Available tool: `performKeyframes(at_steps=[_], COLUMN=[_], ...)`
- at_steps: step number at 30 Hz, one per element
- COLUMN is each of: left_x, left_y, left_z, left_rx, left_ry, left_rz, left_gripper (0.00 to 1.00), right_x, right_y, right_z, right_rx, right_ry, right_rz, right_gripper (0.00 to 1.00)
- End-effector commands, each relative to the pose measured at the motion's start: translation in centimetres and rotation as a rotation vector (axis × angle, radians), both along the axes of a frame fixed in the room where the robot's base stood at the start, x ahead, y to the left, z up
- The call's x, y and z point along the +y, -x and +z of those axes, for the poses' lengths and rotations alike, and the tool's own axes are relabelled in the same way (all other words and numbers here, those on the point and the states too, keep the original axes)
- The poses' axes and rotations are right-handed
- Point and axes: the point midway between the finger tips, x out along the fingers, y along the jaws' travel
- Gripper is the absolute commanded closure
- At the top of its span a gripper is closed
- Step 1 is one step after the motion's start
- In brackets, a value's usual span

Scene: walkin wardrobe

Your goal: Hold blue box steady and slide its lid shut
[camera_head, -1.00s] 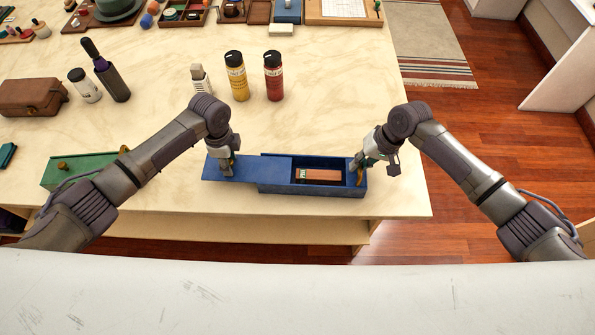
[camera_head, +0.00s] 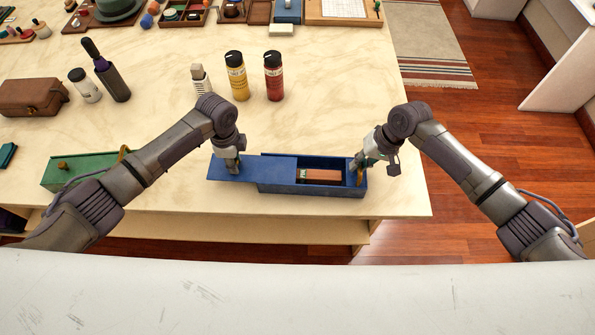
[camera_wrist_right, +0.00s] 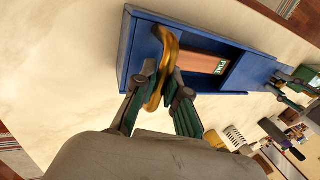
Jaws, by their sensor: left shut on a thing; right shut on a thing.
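The blue box (camera_head: 312,191) lies near the table's front edge. Its flat blue lid (camera_head: 218,172) sticks out to the left, leaving the right part open. A brown block (camera_head: 322,176) with a green label shows inside. My left gripper (camera_head: 231,170) is shut at the lid's left part; what it grips there is hidden. My right gripper (camera_head: 357,172) is shut on the yellow curved handle (camera_wrist_right: 164,60) at the box's right end. The right wrist view also shows the box (camera_wrist_right: 132,50), the block (camera_wrist_right: 203,63) and the lid (camera_wrist_right: 258,69).
A green box (camera_head: 80,171) lies left, partly behind my left arm. A yellow bottle (camera_head: 238,82), a red bottle (camera_head: 273,82) and a white device (camera_head: 200,80) stand behind the blue box. The table's right edge is close to my right arm.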

Motion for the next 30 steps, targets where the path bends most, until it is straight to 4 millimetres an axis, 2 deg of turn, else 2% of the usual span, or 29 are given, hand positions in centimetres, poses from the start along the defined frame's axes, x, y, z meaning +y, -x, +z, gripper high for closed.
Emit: performKeyframes(at_steps=[30], left_x=[-4.6], left_y=[0.7], left_z=[-0.6], left_rx=[0.011], left_ry=[-0.001], left_rz=[-0.001], left_gripper=[0.97], right_x=[-0.1], right_y=[0.1], right_z=[-0.2], right_rx=[0.002], right_ry=[0.002], right_rz=[0.002], right_gripper=[1.0])
